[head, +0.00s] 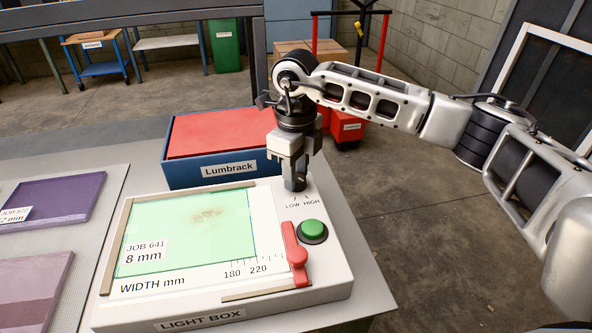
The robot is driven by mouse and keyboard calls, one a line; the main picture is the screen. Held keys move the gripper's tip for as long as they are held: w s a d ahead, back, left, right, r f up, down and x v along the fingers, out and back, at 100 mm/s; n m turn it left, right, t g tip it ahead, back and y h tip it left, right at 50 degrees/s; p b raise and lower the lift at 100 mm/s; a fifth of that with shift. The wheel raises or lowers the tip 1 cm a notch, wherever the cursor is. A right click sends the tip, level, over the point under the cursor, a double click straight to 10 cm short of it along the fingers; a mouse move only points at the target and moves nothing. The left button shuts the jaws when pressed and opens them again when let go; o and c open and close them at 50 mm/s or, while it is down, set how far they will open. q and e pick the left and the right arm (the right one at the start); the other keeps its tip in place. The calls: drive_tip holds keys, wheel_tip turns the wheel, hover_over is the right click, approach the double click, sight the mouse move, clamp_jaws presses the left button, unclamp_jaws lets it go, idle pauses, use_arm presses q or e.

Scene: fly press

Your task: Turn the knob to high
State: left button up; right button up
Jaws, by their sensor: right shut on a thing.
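The light box (330,283) stands on the table, with a lit green panel and the printed marks LOW and HIGH near its back right corner. My right gripper (295,184) points straight down just behind these marks. Its dark fingers are shut on the knob there. The fingers hide the knob, so I cannot tell which mark it points to. My left gripper is not in view.
A green button (313,230) and a red lever (295,255) sit on the light box in front of the marks. A blue Lumbrack box (183,174) with a red top stands behind. Purple sheets (60,203) lie at left. The floor at right is clear.

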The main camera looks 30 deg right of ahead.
drive_tip(key=o, duration=1)
drive_tip(key=shift+c, duration=0.2)
drive_tip(key=shift+r, duration=0.15)
wheel_tip(320, 180, up, 16)
